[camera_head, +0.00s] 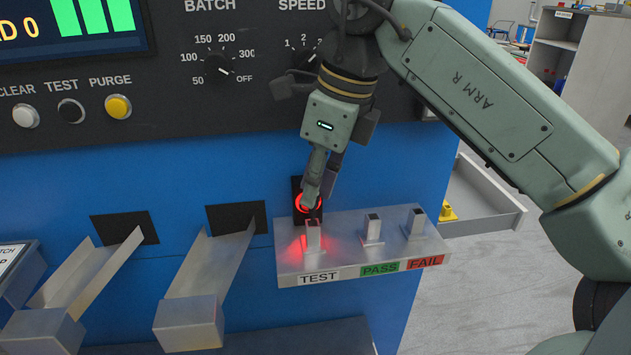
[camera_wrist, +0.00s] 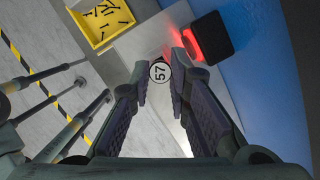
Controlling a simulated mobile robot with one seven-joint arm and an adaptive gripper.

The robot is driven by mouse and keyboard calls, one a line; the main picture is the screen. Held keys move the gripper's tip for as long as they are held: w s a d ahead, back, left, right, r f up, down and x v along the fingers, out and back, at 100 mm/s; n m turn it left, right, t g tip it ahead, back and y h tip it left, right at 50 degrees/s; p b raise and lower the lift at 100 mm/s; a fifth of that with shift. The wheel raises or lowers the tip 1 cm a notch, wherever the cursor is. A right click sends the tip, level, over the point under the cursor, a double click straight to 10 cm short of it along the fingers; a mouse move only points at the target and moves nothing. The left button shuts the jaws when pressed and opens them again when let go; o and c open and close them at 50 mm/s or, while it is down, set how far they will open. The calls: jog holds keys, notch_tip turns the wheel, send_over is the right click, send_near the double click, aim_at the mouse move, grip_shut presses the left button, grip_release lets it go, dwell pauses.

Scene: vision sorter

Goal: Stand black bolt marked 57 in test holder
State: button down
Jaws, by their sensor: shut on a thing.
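My gripper (camera_head: 311,204) points down just above the TEST holder (camera_head: 313,238), a small upright metal post on the shelf (camera_head: 345,262). In the wrist view, my gripper (camera_wrist: 159,82) is shut on the bolt (camera_wrist: 158,72), whose round white head marked 57 faces the camera between the fingertips. Its black shank is mostly hidden below the head. In the head view the bolt is hidden by the fingers, so I cannot tell if its lower end is in the holder.
The PASS holder (camera_head: 373,228) and FAIL holder (camera_head: 415,222) stand to the right on the same shelf. A red-lit sensor (camera_head: 300,187) is close behind my fingers. Metal chutes (camera_head: 204,265) lie left. A yellow tray (camera_wrist: 103,22) with several black bolts shows in the wrist view.

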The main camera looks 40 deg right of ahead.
aim_at(316, 203)
jog(key=shift+s+b+x, duration=0.15)
jog(key=shift+b+x, duration=0.5)
jog(key=shift+x, duration=0.2)
jog(key=shift+s+b+x, duration=0.2)
jog(key=shift+b+x, duration=0.45)
jog(key=shift+x, duration=0.15)
jog(key=shift+d, duration=0.2)
jog(key=c, duration=1.4)
grip_release()
jog(key=shift+c, duration=0.2)
jog(key=shift+f, duration=0.1)
jog(key=o, duration=0.4)
jog(key=shift+w+a+p+v, duration=0.1)
jog(key=shift+w+p+v, duration=0.1)
jog(key=shift+p+v, duration=0.6)
jog(key=shift+w+a+p+v, duration=0.15)
jog(key=shift+p+v, duration=0.4)
jog(key=shift+v, duration=0.45)
jog(key=shift+w+a+p+v, duration=0.1)
jog(key=shift+w+p+v, duration=0.1)
jog(key=shift+p+v, duration=0.6)
jog(key=shift+w+v, duration=0.15)
jog(key=shift+v, duration=0.6)
jog(key=shift+w+v, duration=0.15)
jog(key=shift+v, duration=0.6)
